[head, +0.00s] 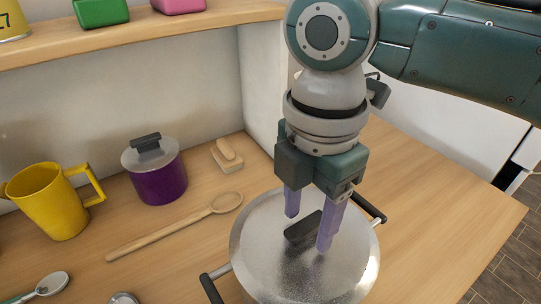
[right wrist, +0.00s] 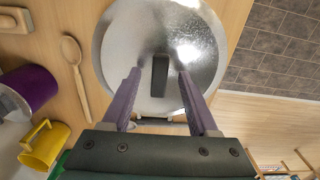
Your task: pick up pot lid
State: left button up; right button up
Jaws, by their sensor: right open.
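The pot lid (head: 262,262) is a round silver metal disc with a dark bar handle (head: 303,228). It lies on a pot with dark side handles, on the wooden counter. It also shows in the right wrist view (right wrist: 130,35), with its dark handle (right wrist: 160,76) upright in the picture. My right gripper (head: 308,232) points down over the lid with its purple fingers open. In the right wrist view the fingers (right wrist: 157,82) stand apart on both sides of the handle, not touching it. The pot's body is mostly hidden under the lid. My left gripper is not in view.
A purple pot with a grey lid (head: 160,172), a yellow mug (head: 52,200), a wooden spoon (head: 170,228) and a wooden brush (head: 227,156) stand or lie to the left. A shelf (head: 140,35) with boxes runs above. The counter right of the pot is clear.

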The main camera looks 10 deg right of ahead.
grip_shut()
dwell(0.4)
jog(key=shift+r, duration=0.1)
dwell(0.9)
